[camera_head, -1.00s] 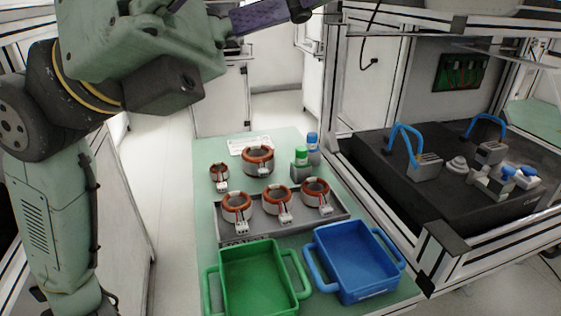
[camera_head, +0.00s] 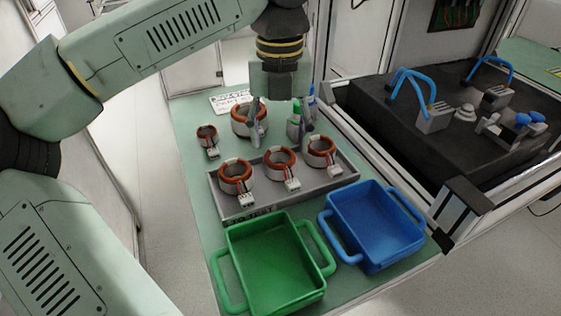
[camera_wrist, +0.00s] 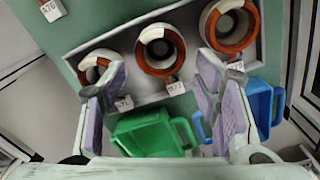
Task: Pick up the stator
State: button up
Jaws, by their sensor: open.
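Several stators with orange-brown windings and white connectors are in view. A left stator (camera_head: 235,176), a middle stator (camera_head: 280,162) and a right stator (camera_head: 321,151) sit in the grey tray (camera_head: 240,210). A small stator (camera_head: 207,136) and a larger one (camera_head: 245,119) stand on the table behind the tray. My gripper (camera_head: 281,132) is open and empty, above the table near the tray's back edge. In the wrist view its fingers (camera_wrist: 160,92) are spread, with the middle tray stator (camera_wrist: 160,50) beyond the gap. The left finger partly covers the left tray stator (camera_wrist: 92,66).
A green bin (camera_head: 275,262) and a blue bin (camera_head: 372,222) stand in front of the tray. Green-capped and blue-capped bottles behind my gripper are partly hidden. A black fixture bench (camera_head: 400,130) with blue hoses and a metal frame lies to the right.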

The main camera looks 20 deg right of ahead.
aim_at(280, 160)
notch_tip(280, 160, down, 6)
jog(key=shift+f+p, duration=0.25)
jog(key=shift+p, duration=0.45)
jog(key=shift+c, duration=0.2)
jog(key=shift+r, duration=0.1)
jog(key=c, duration=1.1)
